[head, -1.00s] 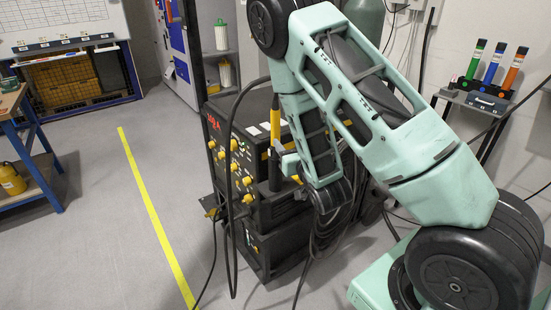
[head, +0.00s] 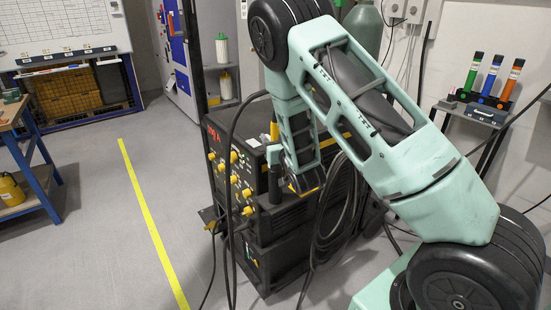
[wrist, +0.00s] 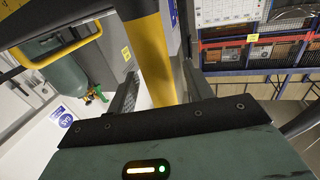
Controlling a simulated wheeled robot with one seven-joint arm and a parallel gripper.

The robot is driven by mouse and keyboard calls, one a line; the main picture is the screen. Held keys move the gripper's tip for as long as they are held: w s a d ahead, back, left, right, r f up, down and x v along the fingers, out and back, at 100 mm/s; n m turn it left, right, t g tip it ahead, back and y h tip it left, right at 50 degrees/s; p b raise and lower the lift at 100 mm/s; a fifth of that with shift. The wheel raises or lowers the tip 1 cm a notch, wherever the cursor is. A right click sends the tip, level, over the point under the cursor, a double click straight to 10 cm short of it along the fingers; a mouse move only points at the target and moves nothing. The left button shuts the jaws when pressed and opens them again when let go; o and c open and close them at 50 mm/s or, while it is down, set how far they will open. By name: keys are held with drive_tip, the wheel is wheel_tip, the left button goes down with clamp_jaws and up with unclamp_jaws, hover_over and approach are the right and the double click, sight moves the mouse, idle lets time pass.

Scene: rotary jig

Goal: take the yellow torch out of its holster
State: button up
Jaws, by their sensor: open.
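The yellow torch (head: 274,131) stands at the right side of the black welding machine (head: 228,185), partly hidden by my arm. The black holster (head: 274,180) shows below it. In the wrist view the torch (wrist: 152,50) runs as a thick yellow bar between my two fingers, with a black part at its top. My gripper (wrist: 158,85) is open, with one finger on each side of the torch. A gap shows on both sides, and I see no grip on it. In the head view my gripper (head: 273,154) is at the torch, just above the holster.
Black cables (head: 335,210) hang at the machine's right side and front. A yellow handle (wrist: 62,50) and a green gas cylinder (wrist: 55,72) show left in the wrist view. A rack with coloured tubes (head: 488,90) stands at right. Floor left of the machine is clear.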

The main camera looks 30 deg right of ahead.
drive_tip(key=shift+w, duration=0.1)
drive_tip(key=shift+c, duration=0.2)
drive_tip(key=c, duration=1)
drive_tip(key=shift+r, duration=0.2)
wheel_tip(320, 180, up, 18)
drive_tip(key=shift+f+b, duration=0.1)
drive_tip(key=shift+b, duration=1)
